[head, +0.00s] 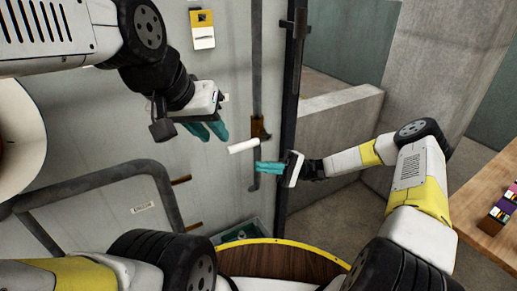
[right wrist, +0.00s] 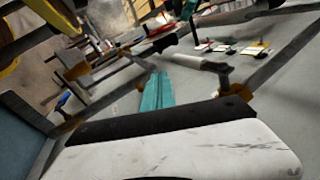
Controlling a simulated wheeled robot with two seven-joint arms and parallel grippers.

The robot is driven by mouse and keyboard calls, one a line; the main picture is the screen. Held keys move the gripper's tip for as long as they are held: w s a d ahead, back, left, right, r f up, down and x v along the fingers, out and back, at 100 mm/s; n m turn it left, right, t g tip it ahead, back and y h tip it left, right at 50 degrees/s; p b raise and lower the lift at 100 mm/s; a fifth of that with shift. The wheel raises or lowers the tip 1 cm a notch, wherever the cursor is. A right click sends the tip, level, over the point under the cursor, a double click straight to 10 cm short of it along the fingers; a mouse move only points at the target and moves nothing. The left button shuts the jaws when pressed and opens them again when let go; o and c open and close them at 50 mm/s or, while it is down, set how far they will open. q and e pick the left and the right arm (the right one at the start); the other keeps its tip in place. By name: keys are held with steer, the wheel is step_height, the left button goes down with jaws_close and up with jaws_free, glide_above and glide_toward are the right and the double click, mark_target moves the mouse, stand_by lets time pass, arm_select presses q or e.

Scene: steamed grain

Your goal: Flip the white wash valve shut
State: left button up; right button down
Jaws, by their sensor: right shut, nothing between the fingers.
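The white wash valve's lever (head: 243,147) sticks out to the left of a vertical grey pipe (head: 257,75), roughly crosswise to it. Its brass-coloured body (head: 259,128) is on the pipe. In the right wrist view the white lever (right wrist: 198,62) lies beyond the fingertips, up and to the right, with the brass part (right wrist: 232,88) at its near end. My right gripper (head: 258,167) is shut and empty just below the lever; its teal fingers also show in the right wrist view (right wrist: 158,80). I cannot tell whether they touch the lever. My left gripper (head: 213,137) is empty, left of the lever, its fingers slightly apart.
A dark upright post (head: 291,90) stands right of the pipe. A grey bent rail (head: 95,172) is at the lower left. A yellow and white box (head: 202,30) hangs on the wall. A wooden table (head: 488,200) with coloured items is far right. A yellow-rimmed wooden round top (head: 280,262) is below.

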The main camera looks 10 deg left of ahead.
steer(key=v, duration=0.6)
steer(key=shift+w+d, duration=0.2)
steer(key=shift+r, duration=0.15)
steer(key=s+d+r+m+t+h, duration=0.1)
steer(key=s+d+r+t+h, duration=0.6)
steer(key=r, duration=0.4)
steer(key=s+d+r+m+t+h, duration=0.2)
steer(key=s+d+r+t+h, duration=0.5)
steer(key=s+r+t+h, duration=0.3)
steer(key=shift+s+r+t, duration=0.5)
steer(key=shift+r, duration=0.45)
